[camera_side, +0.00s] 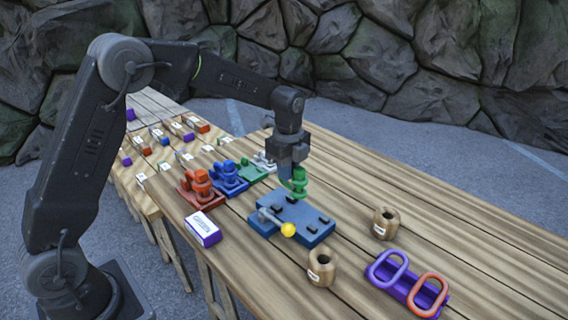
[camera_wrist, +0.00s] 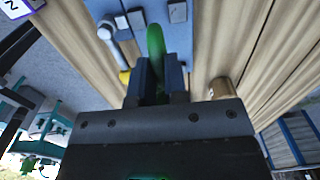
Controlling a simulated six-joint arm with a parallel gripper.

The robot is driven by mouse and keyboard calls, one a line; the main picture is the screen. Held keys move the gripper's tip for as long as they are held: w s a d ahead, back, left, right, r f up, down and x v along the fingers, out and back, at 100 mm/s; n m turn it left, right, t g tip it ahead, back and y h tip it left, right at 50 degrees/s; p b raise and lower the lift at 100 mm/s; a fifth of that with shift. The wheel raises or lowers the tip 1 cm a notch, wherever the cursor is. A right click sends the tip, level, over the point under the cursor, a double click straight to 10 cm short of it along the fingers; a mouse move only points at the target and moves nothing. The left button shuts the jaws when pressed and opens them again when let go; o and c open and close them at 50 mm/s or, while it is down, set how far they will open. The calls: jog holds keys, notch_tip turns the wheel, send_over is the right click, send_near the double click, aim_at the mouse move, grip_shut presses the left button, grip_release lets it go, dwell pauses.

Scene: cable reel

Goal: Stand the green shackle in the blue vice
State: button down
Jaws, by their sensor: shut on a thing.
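The green shackle (camera_side: 299,181) hangs upright from my gripper (camera_side: 290,172) in the side view, at or just above the back of the blue vice (camera_side: 300,212). I cannot tell whether the shackle touches the vice. My gripper is shut on the shackle. In the wrist view the shackle (camera_wrist: 155,48) shows between the two fingers of my gripper (camera_wrist: 157,75), with part of the blue vice (camera_wrist: 178,38) beyond. The vice is a flat blue block with dark pads, a grey lever and a yellow knob (camera_side: 288,230).
Red (camera_side: 200,189), blue (camera_side: 229,177) and green (camera_side: 250,172) stands with pieces are left of the vice. A purple-and-white box (camera_side: 203,230), two wooden spools (camera_side: 322,266) (camera_side: 385,223) and a purple holder with purple and orange loops (camera_side: 408,290) stand around.

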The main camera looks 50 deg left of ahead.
aim_at(288, 187)
jog(key=shift+f, duration=2.75)
jog(key=shift+f, duration=0.4)
jog(key=c, duration=1.1)
grip_release()
notch_tip(288, 187, up, 13)
jog(key=shift+f, duration=0.1)
jog(key=shift+s+r, duration=0.15)
jog(key=shift+r, duration=0.5)
jog(key=s+d+r+n+t, duration=0.1)
jog(key=s+r+n+t, duration=0.1)
jog(key=s+r+n, duration=0.4)
jog(key=s+r+n+t, duration=0.1)
jog(key=s+r+n, duration=0.15)
jog(key=s, duration=0.65)
jog(key=s+f+n+t, duration=0.1)
jog(key=s+n, duration=0.2)
jog(key=s, duration=0.1)
jog(key=s+f+n, duration=0.1)
jog(key=s+n, duration=0.2)
jog(key=s, duration=0.1)
jog(key=s+f+n+t, duration=0.1)
jog(key=s+f+n, duration=0.1)
jog(key=s, duration=0.3)
jog(key=shift+d+n+t, duration=0.3)
jog(key=shift+n, duration=0.45)
